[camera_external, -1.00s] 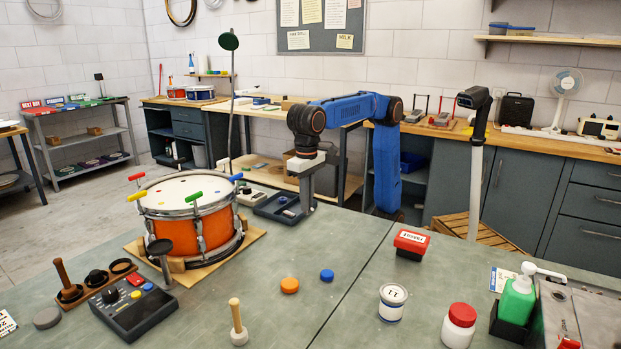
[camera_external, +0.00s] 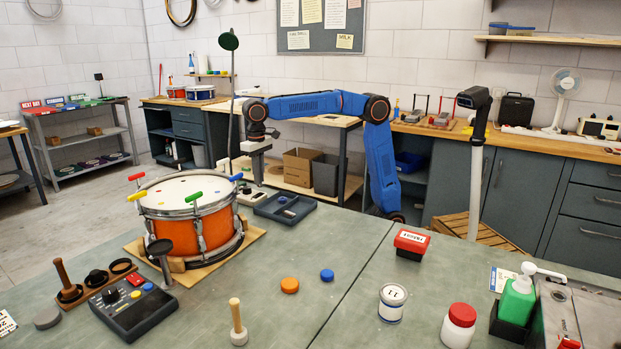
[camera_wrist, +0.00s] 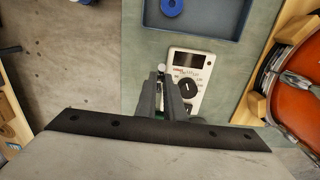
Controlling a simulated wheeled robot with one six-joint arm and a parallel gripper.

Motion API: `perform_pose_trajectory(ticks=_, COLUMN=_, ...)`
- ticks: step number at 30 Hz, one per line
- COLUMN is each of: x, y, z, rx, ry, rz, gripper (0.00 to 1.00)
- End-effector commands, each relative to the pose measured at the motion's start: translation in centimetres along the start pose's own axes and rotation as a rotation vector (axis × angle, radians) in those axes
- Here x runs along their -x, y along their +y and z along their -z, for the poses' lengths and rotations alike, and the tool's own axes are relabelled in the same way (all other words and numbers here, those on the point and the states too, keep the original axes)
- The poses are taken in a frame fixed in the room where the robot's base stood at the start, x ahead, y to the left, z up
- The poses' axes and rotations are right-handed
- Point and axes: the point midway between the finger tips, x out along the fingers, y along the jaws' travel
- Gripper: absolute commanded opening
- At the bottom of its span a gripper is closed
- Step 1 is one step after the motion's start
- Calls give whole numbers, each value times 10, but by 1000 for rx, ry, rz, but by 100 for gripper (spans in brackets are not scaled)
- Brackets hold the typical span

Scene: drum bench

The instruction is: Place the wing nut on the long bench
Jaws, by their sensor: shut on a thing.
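My gripper (camera_external: 258,180) hangs pointing down over the far edge of the green-topped bench (camera_external: 340,240), right of the orange drum. In the wrist view my gripper (camera_wrist: 164,78) is shut on a small pale piece (camera_wrist: 161,68), mostly hidden between the fingertips; I take it for the wing nut, but its shape is not clear. The fingertips are in front of a white meter with a dial (camera_wrist: 187,80), which also shows in the external view (camera_external: 251,197). A wood-topped bench (camera_external: 540,143) runs along the back wall. Which bench is the long one is not marked.
A dark blue tray (camera_external: 287,208) lies right of the meter; a blue ring (camera_wrist: 172,7) is in it. The orange drum (camera_external: 190,222) with coloured T-handles stands close on the left. Bare floor (camera_wrist: 75,70) lies beyond the bench edge. The bench middle is mostly clear.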

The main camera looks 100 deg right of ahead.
Motion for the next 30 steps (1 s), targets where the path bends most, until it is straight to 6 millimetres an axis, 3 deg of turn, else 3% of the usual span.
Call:
perform_pose_trajectory(ticks=17, x=-18, y=130, z=138, rx=27, ry=-1, rz=0, gripper=0)
perform_pose_trajectory(ticks=30, x=-63, y=250, z=238, rx=38, ry=-2, rz=-1, gripper=0)
